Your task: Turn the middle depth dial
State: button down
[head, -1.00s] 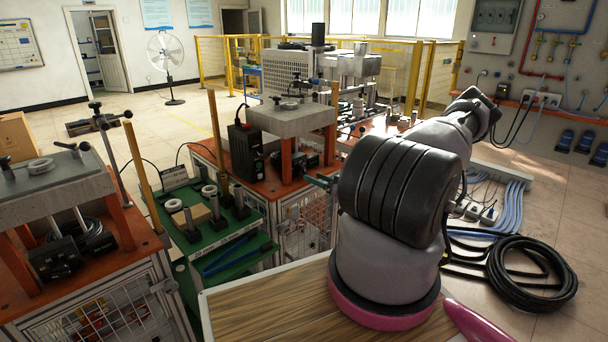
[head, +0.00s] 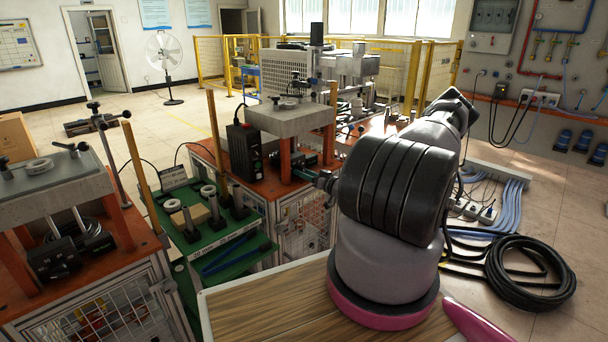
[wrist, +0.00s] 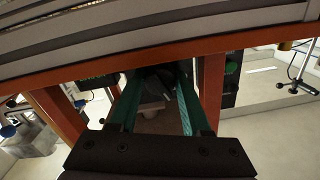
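The middle machine (head: 290,122) has a grey slab on orange posts above an orange top. Dark boxes (head: 292,160) sit under its slab. My gripper (head: 298,174) reaches in from the right, low beside the front orange post. In the wrist view my gripper (wrist: 157,78) has its two green fingers apart, pointing in between two orange posts. A dark rounded shape (wrist: 152,78) shows between and beyond the fingertips. I cannot tell whether this is the middle depth dial or whether the fingers touch it; no dial is clearly readable.
An orange beam (wrist: 190,47) and grey slab run close above the fingers in the wrist view. An orange post (wrist: 211,92) stands close to the right finger. A black control box (head: 243,150) and a green table (head: 225,250) with posts stand left of the machine.

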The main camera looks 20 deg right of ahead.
jog(key=shift+n, duration=0.4)
jog(key=n, duration=0.3)
jog(key=shift+n, duration=0.4)
jog(key=shift+d+n, duration=0.15)
jog(key=shift+n, duration=1.85)
jog(key=shift+c, duration=1.8)
grip_release()
jog(key=v, duration=1.1)
jog(key=shift+r, duration=0.2)
